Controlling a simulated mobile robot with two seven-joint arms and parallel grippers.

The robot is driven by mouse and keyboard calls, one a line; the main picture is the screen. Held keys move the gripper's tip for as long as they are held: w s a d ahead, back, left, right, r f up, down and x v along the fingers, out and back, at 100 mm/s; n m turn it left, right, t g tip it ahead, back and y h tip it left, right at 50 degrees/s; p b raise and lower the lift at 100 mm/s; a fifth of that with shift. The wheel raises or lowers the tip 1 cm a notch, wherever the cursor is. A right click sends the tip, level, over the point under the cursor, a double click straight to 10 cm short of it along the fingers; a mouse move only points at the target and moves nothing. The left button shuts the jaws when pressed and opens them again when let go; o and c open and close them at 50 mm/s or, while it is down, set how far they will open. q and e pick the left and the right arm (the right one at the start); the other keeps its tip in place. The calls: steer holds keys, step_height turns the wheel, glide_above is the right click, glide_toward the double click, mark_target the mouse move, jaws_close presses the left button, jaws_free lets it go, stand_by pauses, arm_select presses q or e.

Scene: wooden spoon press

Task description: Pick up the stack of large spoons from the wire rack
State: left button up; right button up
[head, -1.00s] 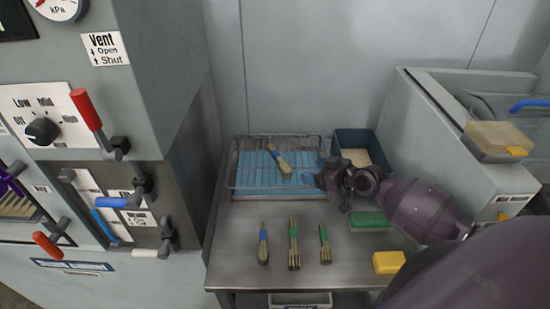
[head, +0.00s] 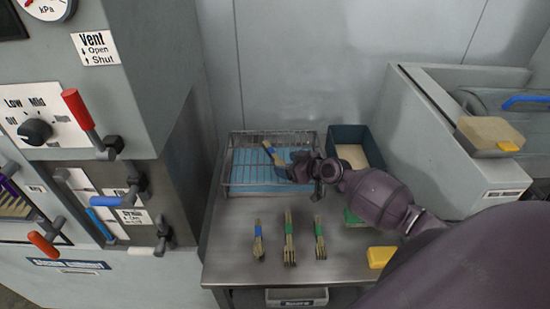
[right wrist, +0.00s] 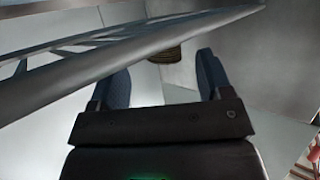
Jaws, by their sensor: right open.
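The stack of large spoons (head: 270,152) is a wooden bundle with a blue band, lying tilted in the wire rack (head: 232,178) over a blue surface. My right gripper (head: 291,173) is at the rack's right part, beside the stack's lower end, and partly hides it. In the right wrist view the open fingers (right wrist: 157,75) have nothing between them. A brown, layered end (right wrist: 166,54), likely of the stack, shows just beyond them. A thick rack rail (right wrist: 120,60) crosses close above the left finger. My left gripper is not in view.
Three banded wooden bundles (head: 289,238) lie on the metal table (head: 225,255) in front of the rack. A dark bin (head: 347,133) stands to the rack's right. A green block (head: 352,217) and a yellow block (head: 380,257) lie near my right arm. A control panel (head: 40,120) stands left.

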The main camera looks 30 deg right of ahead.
mark_target(278, 162)
steer(key=shift+x, duration=1.7)
steer(key=shift+a+r, duration=0.1)
steer(key=shift+c, duration=0.4)
steer(key=c, duration=1.1)
steer(key=shift+r, duration=0.1)
